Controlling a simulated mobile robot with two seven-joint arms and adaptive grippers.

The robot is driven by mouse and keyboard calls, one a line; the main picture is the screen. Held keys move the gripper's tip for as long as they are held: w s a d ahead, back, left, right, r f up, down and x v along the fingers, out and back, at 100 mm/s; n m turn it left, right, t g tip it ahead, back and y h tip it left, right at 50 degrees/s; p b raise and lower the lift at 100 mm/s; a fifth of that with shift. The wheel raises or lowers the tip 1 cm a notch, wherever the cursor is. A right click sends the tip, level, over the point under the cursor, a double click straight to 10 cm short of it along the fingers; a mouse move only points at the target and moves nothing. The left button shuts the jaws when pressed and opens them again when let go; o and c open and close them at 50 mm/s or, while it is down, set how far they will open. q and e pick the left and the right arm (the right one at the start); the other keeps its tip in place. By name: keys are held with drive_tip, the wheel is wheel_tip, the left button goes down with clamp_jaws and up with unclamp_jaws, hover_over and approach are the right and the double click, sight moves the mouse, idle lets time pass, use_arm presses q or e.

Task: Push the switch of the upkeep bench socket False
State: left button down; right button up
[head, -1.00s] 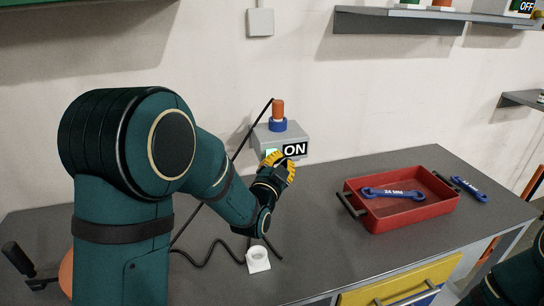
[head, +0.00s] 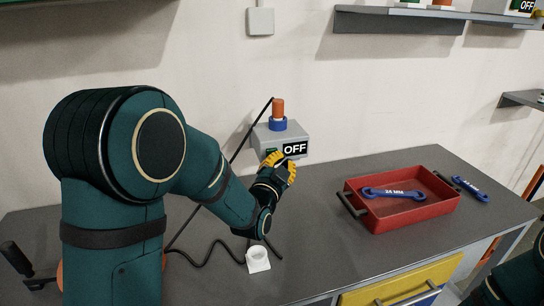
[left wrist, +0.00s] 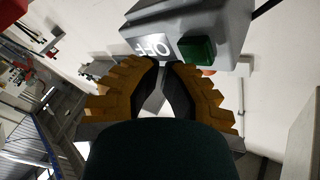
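The bench socket (head: 267,137) is a grey box on the wall above the bench, with an orange and blue plug on top. Its label (head: 295,149) reads OFF. In the left wrist view the socket (left wrist: 226,20) shows its OFF label and a dark green switch (left wrist: 197,49), unlit. My left gripper (head: 278,160) is just in front of the socket, below and beside the switch. In the left wrist view its yellow padded fingers (left wrist: 160,66) have their tips close together with nothing seen between them. I cannot tell whether they touch the box. My right gripper is not in view.
A red tray (head: 412,219) holding a blue wrench (head: 394,193) stands on the bench to the right. Another wrench (head: 470,189) lies beyond it. Shelves (head: 400,21) hang above.

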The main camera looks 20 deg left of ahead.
use_arm(q)
drive_tip(key=shift+s+d, duration=0.2)
drive_tip(key=shift+s, duration=0.05)
drive_tip(key=shift+s+d+b, duration=0.15)
drive_tip(key=shift+s+d, duration=0.4)
drive_tip(key=shift+s, duration=0.25)
drive_tip(key=shift+s+d+b, duration=0.1)
drive_tip(key=shift+s+d, duration=0.4)
drive_tip(key=shift+s, duration=0.3)
drive_tip(key=shift+s+d+b, duration=0.15)
drive_tip(key=shift+s+d, duration=0.4)
drive_tip(key=shift+s, duration=0.25)
drive_tip(key=shift+r, duration=0.1)
